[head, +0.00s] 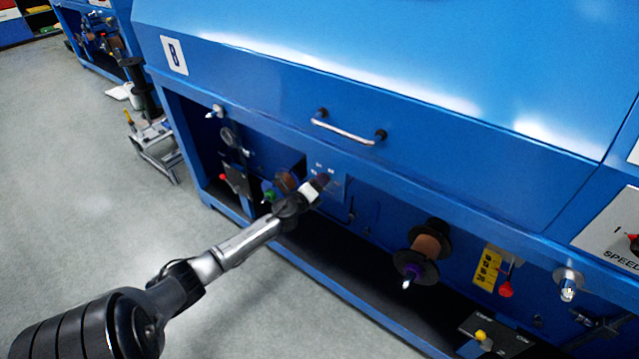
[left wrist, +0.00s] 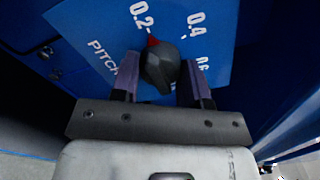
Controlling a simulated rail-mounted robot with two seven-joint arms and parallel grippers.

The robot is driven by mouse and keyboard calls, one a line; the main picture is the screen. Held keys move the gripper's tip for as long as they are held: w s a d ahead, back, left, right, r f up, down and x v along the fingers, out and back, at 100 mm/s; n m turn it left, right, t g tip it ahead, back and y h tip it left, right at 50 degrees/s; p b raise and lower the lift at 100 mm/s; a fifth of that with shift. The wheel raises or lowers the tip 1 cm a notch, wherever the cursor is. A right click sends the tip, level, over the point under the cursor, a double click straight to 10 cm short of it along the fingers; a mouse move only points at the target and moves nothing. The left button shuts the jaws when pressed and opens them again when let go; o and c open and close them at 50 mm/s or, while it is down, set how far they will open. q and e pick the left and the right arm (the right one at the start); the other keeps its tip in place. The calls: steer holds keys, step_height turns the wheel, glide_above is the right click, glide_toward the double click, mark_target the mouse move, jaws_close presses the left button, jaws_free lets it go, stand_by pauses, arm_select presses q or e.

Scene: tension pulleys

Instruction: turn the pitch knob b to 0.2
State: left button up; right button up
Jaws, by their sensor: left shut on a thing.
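The pitch knob (left wrist: 160,72) is dark grey with a red pointer tip, on a blue plate (left wrist: 95,30) marked PITCH, 0.2, 0.4 and 0.6. The red tip is close to the 0.2 mark. My left gripper (left wrist: 161,66) is shut on the knob, with a purple-grey finger on either side. In the head view my left gripper (head: 318,182) reaches the plate (head: 338,186) under the blue machine marked B (head: 173,54); it hides the knob there. My right gripper is not in view.
A brown spool (head: 427,246) with black flanges is to the right of the gripper, and another reel (head: 285,184) is close to its left. A metal handle (head: 345,130) sits on the cover above. Grey floor (head: 80,190) is clear at the left.

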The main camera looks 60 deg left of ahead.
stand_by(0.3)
arm_select(q)
steer(key=o, duration=0.9)
steer(key=p+v, duration=0.3)
steer(key=v, duration=1.1)
steer(key=shift+w, duration=0.1)
